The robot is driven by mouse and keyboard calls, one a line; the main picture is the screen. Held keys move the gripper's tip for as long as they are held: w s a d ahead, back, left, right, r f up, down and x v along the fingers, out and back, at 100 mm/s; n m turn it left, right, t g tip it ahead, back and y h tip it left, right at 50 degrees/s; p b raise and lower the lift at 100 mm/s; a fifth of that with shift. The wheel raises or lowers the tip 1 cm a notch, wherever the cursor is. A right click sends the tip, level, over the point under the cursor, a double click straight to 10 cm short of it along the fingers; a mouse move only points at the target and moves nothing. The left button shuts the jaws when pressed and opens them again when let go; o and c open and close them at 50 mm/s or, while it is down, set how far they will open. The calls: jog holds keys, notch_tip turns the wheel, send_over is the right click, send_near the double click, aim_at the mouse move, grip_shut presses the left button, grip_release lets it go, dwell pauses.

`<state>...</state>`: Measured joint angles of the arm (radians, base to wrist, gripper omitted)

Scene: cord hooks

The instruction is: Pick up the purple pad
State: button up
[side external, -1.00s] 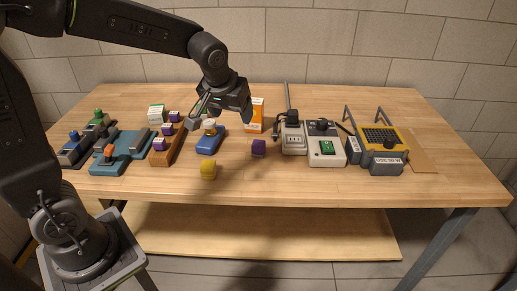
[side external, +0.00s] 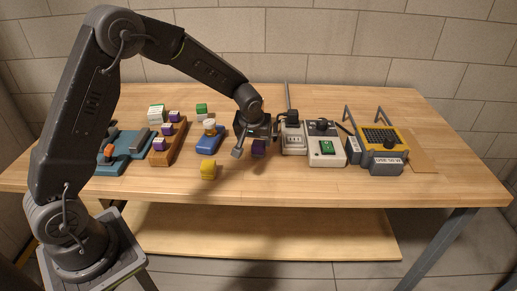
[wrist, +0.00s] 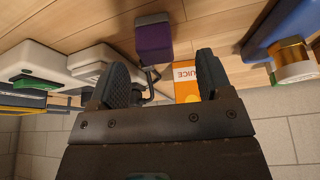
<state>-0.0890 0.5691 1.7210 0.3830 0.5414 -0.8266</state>
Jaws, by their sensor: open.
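I cannot tell how far the fingertips are from the pad.
A yellow block (side external: 208,170) lies to the front left. A blue holder (side external: 210,142) is to the left, and a wooden rack (side external: 168,147) with purple-and-white blocks beyond it. Grey devices (side external: 292,141) stand close on the right. A juice carton (wrist: 187,84) shows in the wrist view.

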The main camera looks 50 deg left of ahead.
aim_at(259, 143)
jog(key=shift+w+x, duration=0.2)
jog(key=shift+x, duration=1.15)
jog(key=shift+w+x, duration=0.15)
jog(key=shift+x, duration=1.2)
jog(key=shift+d+r, duration=0.1)
jog(key=shift+c, duration=0.2)
jog(key=c, duration=1)
jog(key=shift+o, duration=0.2)
jog(key=shift+r, duration=0.15)
